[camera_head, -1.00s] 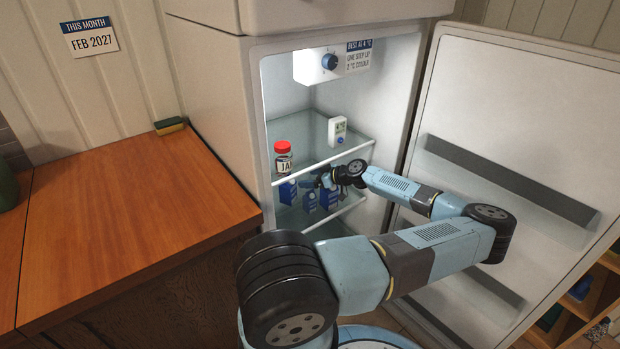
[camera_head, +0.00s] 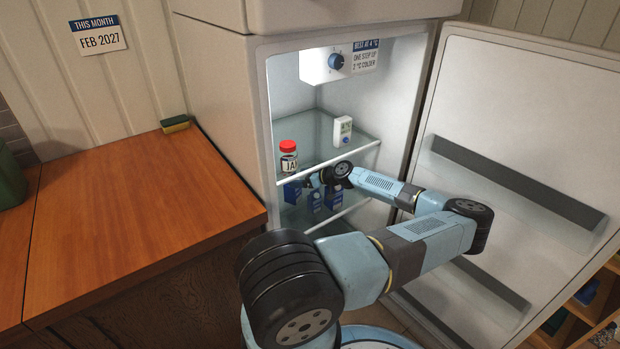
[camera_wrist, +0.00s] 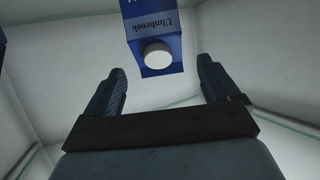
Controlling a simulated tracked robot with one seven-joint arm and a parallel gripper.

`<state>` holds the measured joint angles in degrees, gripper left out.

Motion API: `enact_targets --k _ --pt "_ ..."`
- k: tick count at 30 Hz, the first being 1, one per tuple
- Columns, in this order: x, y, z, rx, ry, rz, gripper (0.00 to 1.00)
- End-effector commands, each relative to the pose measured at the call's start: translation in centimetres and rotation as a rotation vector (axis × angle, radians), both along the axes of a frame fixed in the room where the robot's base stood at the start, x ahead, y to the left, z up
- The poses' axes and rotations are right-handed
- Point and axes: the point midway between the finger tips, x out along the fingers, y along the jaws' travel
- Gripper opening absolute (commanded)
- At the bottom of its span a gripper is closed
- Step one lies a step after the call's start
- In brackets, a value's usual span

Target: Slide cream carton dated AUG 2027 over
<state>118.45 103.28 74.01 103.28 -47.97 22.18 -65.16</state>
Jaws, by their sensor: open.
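Several blue cartons stand on the lower fridge shelf. In the head view there is a left carton (camera_head: 292,191), a middle carton (camera_head: 314,201) and a right carton (camera_head: 334,197) partly under my arm. No date on them can be read. In the wrist view a blue carton (camera_wrist: 155,35) with a white cap and the upside-down word "Ulmbrook" shows ahead of and between my fingers. My gripper (camera_wrist: 160,85) is open and empty, its fingers apart from that carton. In the head view my gripper (camera_head: 316,180) is at the cartons, its fingers mostly hidden.
The upper glass shelf (camera_head: 325,155) above my wrist holds a red-lidded jar (camera_head: 288,157) and a white thermometer (camera_head: 342,130). The open fridge door (camera_head: 510,150) is at right. A wall sign (camera_head: 97,36) reads FEB 2027. The wooden counter (camera_head: 130,210) is mostly bare.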

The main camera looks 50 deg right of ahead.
Motion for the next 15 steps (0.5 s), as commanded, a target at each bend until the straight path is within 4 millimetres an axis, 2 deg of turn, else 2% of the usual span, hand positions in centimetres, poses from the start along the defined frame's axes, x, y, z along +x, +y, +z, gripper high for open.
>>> enact_targets --k 7,15 --pt "3.6 0.6 -1.5 0.0 0.0 0.001 0.89" --pt "5.6 0.9 -2.4 0.0 0.0 -0.001 0.89"
